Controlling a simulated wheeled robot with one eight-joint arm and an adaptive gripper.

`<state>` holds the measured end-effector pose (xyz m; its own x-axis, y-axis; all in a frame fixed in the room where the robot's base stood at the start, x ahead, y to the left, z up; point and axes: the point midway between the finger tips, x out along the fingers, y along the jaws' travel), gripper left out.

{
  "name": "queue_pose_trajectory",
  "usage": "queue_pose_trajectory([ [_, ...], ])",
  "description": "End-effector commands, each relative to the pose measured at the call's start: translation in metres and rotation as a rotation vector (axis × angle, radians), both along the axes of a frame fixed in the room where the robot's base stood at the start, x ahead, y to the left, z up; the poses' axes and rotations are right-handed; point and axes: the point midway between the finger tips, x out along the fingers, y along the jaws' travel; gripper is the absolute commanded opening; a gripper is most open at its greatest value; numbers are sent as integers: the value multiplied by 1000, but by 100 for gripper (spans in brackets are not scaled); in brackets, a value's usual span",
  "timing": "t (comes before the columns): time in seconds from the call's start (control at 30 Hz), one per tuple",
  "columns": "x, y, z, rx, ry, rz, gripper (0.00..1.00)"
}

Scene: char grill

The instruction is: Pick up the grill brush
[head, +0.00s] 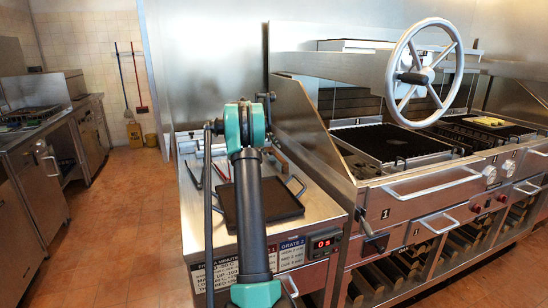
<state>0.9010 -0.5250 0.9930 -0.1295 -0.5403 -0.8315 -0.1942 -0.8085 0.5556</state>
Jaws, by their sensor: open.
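My arm, black with teal joints, rises through the middle of the head view in front of a steel side table (313,213). My gripper cannot be made out; the upper teal joint and the arm cover the place beyond them. A small brown piece (278,157) shows just right of the arm at the back of the table. It may be part of the grill brush, but it is too small and too covered to be sure. No other brush is clearly visible.
A dark tray (284,200) and a red-handled tool (220,171) lie on the table. The char grill (390,142), with a large handwheel (424,73), stands to the right. A counter (45,150) is at left. The tiled floor (120,235) between is clear.

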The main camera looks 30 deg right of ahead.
Motion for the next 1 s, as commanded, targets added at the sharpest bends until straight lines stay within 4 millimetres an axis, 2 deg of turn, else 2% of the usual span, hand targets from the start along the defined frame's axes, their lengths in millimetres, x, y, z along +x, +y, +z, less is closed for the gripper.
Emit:
queue_pose_trajectory([
  [0.3,-3,-23,-36,0,-1,-1,46],
  [0.57,-4,-24,-38,0,0,0,45],
  [0.9,-4,-24,-38,0,0,0,3],
  [1.0,-4,-24,-38,0,0,0,0],
])
